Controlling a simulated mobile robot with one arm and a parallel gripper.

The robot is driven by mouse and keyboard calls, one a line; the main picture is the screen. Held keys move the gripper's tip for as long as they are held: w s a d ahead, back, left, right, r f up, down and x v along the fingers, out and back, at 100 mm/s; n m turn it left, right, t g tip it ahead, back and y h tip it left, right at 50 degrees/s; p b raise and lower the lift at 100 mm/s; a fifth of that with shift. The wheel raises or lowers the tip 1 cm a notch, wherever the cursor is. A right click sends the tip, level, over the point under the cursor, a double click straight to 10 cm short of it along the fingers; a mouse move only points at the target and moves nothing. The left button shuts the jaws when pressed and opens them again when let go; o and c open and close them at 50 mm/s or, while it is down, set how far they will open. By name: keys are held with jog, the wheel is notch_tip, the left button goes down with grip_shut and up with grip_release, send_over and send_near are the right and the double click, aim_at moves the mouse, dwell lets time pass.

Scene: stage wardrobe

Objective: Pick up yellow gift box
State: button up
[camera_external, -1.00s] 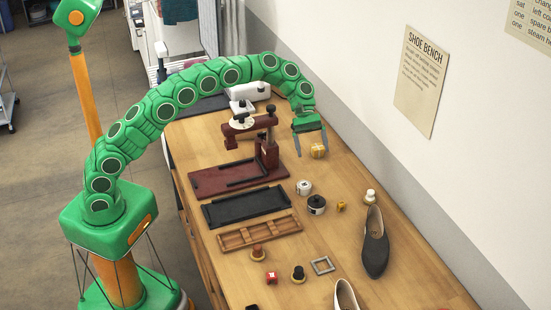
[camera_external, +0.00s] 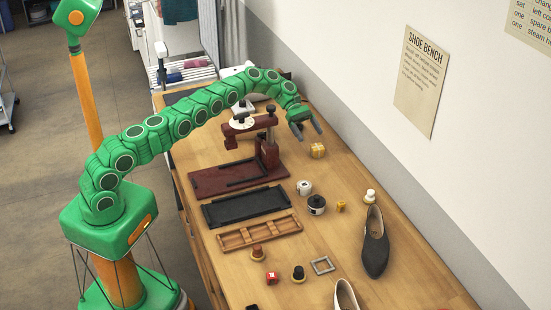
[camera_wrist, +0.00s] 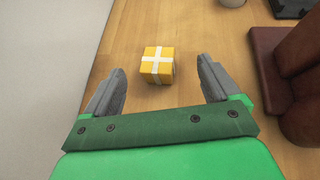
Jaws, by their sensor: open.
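The yellow gift box (camera_external: 318,150) has a white ribbon cross and sits on the wooden bench near the wall side. In the wrist view the box (camera_wrist: 158,64) lies ahead of the fingertips, roughly centred between them. My gripper (camera_external: 309,131) is open and empty, behind and above the box in the external view. Its two grey fingers (camera_wrist: 162,72) are spread wide on either side of the box's line, apart from it.
A dark red press (camera_external: 262,155) on a base stands left of the box. A white tin (camera_external: 304,187), a black pot (camera_external: 316,205), a small yellow item (camera_external: 341,206) and a dark shoe (camera_external: 375,243) lie nearer the front. The wall borders the bench on the right.

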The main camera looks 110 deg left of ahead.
aim_at(317, 146)
jog(key=shift+s+a+f, duration=0.2)
jog(key=shift+a+f, duration=0.05)
jog(key=shift+a, duration=0.05)
jog(key=shift+x, duration=3.75)
jog(key=shift+f, duration=0.1)
jog(key=c, duration=1.2)
